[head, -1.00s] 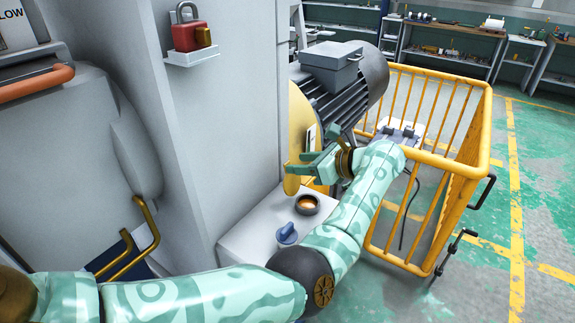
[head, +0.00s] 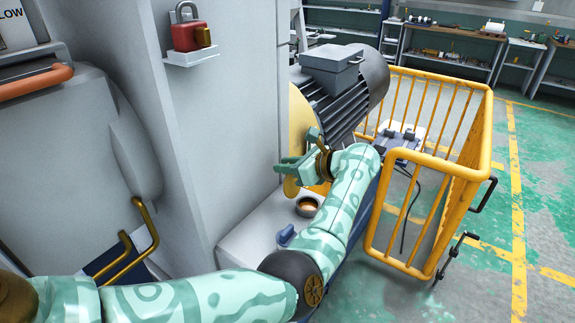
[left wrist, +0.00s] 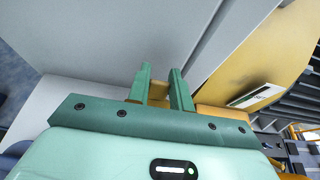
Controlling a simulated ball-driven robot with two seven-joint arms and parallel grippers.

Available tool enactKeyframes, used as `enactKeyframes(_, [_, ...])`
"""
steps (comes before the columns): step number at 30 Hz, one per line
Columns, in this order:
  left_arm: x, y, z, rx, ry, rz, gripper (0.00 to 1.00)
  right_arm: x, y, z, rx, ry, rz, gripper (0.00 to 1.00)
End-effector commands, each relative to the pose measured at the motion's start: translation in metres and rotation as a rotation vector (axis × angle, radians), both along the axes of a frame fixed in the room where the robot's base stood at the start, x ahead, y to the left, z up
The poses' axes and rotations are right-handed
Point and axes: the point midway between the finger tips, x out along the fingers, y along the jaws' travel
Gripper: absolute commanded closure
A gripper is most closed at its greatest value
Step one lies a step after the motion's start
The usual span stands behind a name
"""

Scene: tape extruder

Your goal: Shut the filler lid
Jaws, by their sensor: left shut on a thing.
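The filler opening (head: 307,206) is a dark round ring with an amber inside, on top of the pale grey box beside the machine column. It is uncovered. A yellow piece that looks like the filler lid (head: 291,187) stands up behind and left of the opening, partly hidden by my gripper. My left gripper (head: 284,165) is above and slightly left of the opening. In the left wrist view, yellow shows between the two green fingers (left wrist: 160,76), which are shut on it. My right gripper is in neither view.
A blue knob (head: 286,236) stands on the grey box (head: 245,240), close to my forearm. A yellow railed cage (head: 455,190) stands right of my arm. A finned motor (head: 345,95) is behind. The grey column (head: 225,110) rises at left.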

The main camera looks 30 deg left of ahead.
Motion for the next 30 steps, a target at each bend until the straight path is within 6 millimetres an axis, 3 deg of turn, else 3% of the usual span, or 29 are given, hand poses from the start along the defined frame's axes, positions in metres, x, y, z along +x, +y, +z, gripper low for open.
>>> enactKeyframes(8, [0.0,-0.009,-0.004,0.087,-0.003,-0.002,1.0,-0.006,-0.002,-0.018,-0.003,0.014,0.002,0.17])
enactKeyframes(21, [-0.002,-0.039,-0.006,0.404,-0.027,-0.003,1.0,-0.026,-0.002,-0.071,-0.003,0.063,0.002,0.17])
enactKeyframes(30, [-0.003,-0.054,-0.006,0.559,-0.041,-0.002,1.0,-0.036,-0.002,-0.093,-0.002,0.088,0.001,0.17])
